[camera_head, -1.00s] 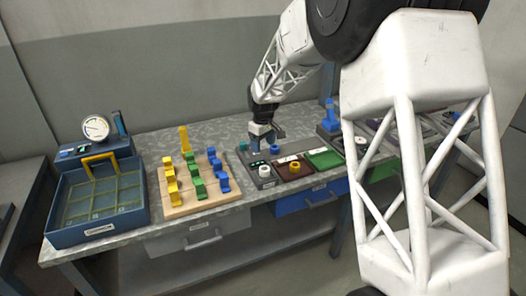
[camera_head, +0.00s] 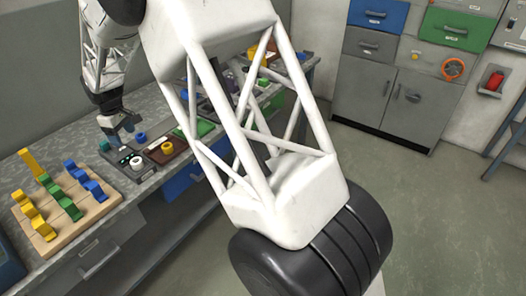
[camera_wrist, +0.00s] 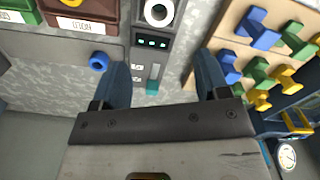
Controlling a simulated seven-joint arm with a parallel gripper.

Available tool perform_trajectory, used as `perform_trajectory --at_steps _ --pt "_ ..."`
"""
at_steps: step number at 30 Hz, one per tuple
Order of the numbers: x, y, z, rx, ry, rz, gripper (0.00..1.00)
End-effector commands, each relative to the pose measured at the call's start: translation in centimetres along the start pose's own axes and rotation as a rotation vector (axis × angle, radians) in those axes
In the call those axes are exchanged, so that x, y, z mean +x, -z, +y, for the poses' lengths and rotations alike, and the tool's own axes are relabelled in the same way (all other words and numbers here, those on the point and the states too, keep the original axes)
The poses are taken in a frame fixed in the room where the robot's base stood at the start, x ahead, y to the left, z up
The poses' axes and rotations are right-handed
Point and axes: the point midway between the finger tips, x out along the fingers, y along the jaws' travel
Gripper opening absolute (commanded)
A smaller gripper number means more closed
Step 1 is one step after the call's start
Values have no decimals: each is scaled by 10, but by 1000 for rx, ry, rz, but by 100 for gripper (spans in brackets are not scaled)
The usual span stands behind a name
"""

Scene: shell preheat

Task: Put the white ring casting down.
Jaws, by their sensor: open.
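A slider with a teal knob (camera_wrist: 152,88) lies below the gap between the fingers.
A blue ring (camera_wrist: 98,62) is near one finger. A maroon tray (camera_head: 166,150) and a green tray (camera_head: 204,128) adjoin the panel. A wooden board (camera_head: 100,210) with yellow, green and blue pieces stands on the other side. Cabinets (camera_head: 385,85) line the far wall.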

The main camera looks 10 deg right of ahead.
Motion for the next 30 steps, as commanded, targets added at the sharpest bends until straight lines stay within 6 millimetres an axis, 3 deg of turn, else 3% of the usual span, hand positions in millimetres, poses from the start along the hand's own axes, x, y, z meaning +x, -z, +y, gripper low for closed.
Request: perform_trajectory --at_steps 5,11,22,30 --pt "-4 -5 2 9 -1 2 68" --pt "-23 -32 7 52 -7 9 68" --pt "-83 -133 18 214 -25 36 68" --pt "-121 -213 14 341 -40 57 68"
